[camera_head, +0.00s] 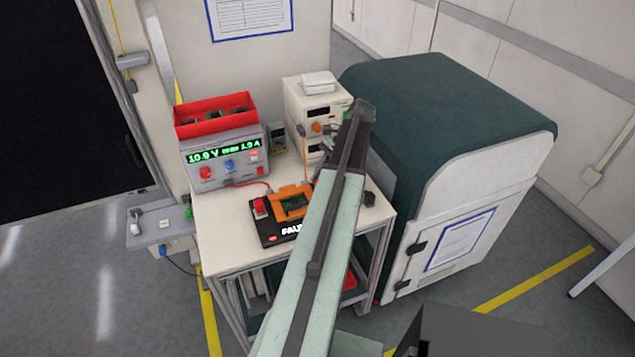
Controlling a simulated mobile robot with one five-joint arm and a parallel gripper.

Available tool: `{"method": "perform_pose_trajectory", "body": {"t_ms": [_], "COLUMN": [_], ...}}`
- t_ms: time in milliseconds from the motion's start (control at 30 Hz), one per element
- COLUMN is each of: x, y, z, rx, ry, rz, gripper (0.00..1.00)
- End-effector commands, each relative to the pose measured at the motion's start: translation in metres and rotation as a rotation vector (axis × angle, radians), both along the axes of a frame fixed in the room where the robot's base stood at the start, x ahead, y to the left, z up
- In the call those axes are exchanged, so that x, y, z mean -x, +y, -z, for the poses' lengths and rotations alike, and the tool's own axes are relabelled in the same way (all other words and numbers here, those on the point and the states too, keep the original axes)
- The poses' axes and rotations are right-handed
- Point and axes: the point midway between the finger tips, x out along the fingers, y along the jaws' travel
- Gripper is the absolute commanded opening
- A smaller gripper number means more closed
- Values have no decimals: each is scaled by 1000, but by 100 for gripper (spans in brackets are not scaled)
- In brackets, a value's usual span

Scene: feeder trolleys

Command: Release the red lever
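A red lever or clamp handle (260,207) shows at the left end of a black test fixture (268,230) on the bench. The lit word on the fixture's front begins "FAU" and is cut off by my arm. My arm reaches up across the picture, to the right of the fixture, and hides its right end. Grey parts at the arm's far end may belong to my gripper (334,140); its fingers cannot be made out. The red lever looks clear of my arm.
A cream instrument (311,101) stands behind the arm. A large green and white cabinet (480,150) borders the bench (226,255) on the right.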

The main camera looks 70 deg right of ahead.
Motion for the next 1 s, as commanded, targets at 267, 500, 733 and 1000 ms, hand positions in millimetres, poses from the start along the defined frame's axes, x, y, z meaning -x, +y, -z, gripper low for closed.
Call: {"method": "perform_pose_trajectory", "body": {"t_ms": [267, 500, 733, 1000], "x": [3, 3, 3, 3], "y": [-3, -3, -3, -3], "z": [1, 0, -1, -1], "rx": [-34, -38, -38, -38], "ry": [-44, -49, -49, -47], "rz": [-1, -2, -2, -2], "gripper": [0, 0, 32, 32]}}
